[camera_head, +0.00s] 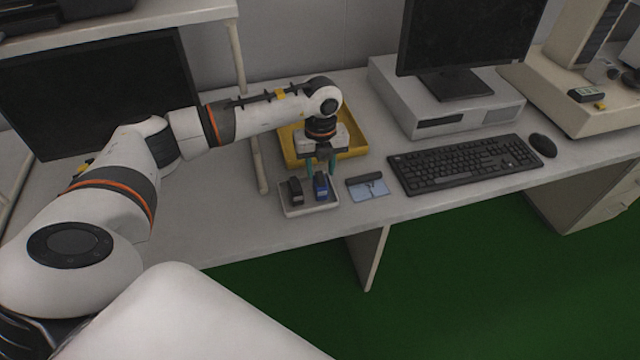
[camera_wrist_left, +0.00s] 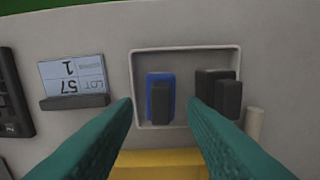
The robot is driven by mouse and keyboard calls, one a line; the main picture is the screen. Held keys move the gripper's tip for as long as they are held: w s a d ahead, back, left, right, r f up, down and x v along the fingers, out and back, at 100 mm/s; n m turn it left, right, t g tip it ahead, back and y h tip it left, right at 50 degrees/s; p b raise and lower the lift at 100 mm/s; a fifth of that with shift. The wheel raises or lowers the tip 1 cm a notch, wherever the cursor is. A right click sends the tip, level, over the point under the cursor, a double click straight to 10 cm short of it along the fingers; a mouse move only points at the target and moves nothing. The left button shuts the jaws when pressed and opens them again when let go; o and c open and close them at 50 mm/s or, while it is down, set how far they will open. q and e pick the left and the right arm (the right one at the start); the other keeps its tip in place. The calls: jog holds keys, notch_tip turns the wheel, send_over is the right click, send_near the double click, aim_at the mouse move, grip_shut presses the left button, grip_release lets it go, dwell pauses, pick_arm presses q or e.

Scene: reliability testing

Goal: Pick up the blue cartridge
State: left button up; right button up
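The blue cartridge (camera_head: 321,187) stands in a small white tray (camera_head: 309,211) near the table's front edge, beside a black cartridge (camera_head: 296,190). In the left wrist view the blue cartridge (camera_wrist_left: 152,96) has a dark grey part in front of it and lies between the two fingertips in the picture. My left gripper (camera_head: 321,167) points down just above and behind the cartridges. Its green fingers are open and empty, and they show spread apart in the left wrist view (camera_wrist_left: 160,106). The black cartridge (camera_wrist_left: 215,85) is to the right there. My right gripper is not in view.
A yellow bin (camera_head: 354,141) stands right behind the tray, under my left wrist. A card stand (camera_head: 369,188) reading "LOT 57 1" in the wrist view is to the right. A keyboard (camera_head: 465,163), mouse (camera_head: 543,145) and monitor lie further right.

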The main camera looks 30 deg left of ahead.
aim_at(320, 176)
pick_arm(q)
jog(key=shift+a+f+p, duration=0.1)
jog(key=shift+f+p, duration=0.35)
jog(key=shift+f, duration=2.25)
jog(key=c, duration=0.8)
